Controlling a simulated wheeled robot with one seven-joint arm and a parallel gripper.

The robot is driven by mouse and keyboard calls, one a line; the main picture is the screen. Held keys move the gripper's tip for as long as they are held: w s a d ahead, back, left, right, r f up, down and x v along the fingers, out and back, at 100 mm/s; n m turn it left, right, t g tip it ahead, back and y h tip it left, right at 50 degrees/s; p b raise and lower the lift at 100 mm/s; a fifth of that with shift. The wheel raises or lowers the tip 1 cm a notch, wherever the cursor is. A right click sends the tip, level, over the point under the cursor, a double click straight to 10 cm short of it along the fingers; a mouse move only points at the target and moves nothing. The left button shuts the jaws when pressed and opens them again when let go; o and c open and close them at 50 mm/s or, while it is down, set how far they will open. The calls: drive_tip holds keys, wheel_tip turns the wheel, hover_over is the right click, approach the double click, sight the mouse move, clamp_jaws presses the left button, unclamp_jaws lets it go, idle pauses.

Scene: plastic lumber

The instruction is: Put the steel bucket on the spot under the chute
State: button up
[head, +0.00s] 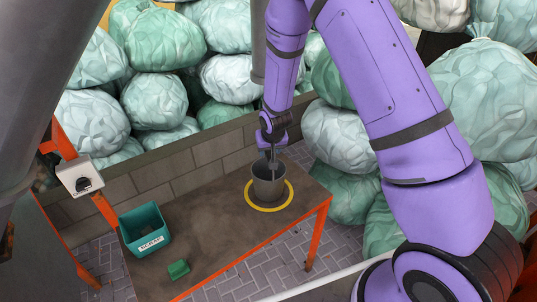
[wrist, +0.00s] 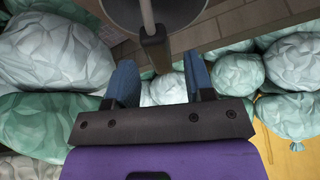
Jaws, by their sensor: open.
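The steel bucket (head: 268,186) stands upright on the table, inside the yellow ring (head: 284,202) that marks the spot. A grey vertical pipe (head: 258,45), apparently the chute, comes down behind my arm above that area. My gripper (head: 272,150) is just above the bucket, pointing down. In the wrist view my gripper (wrist: 160,78) is open, with its two blue fingers apart. The bucket's raised handle, with a dark grip (wrist: 153,48), shows at the fingertips between them. The bucket (wrist: 125,12) is partly cut off at the top of that view.
A teal scrap bin (head: 145,229) stands at the table's left, with a small green block (head: 179,269) in front of it. A block wall (head: 180,170) runs behind the table (head: 215,225). Bulging bags (head: 155,35) are piled behind and at the right. The table's middle is clear.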

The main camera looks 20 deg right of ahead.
drive_tip(key=v, duration=0.7)
drive_tip(key=shift+s+r, duration=0.15)
drive_tip(key=shift+r, duration=0.2)
drive_tip(key=s+d+v, duration=0.1)
drive_tip(key=d+v, duration=0.2)
drive_tip(key=v, duration=1)
drive_tip(key=s+d+f+v, duration=0.1)
drive_tip(key=s+d+v, duration=0.15)
drive_tip(key=v, duration=1.05)
drive_tip(key=s+d+r, duration=0.1)
drive_tip(key=s+r, duration=0.1)
drive_tip(key=s, duration=0.4)
drive_tip(key=s+r, duration=0.3)
drive_tip(key=s, duration=0.4)
drive_tip(key=s+d+r+n, duration=0.1)
drive_tip(key=s+r, duration=0.2)
drive_tip(key=s, duration=0.4)
drive_tip(key=shift+d+r+t, duration=0.15)
drive_tip(key=shift+d+t, duration=0.15)
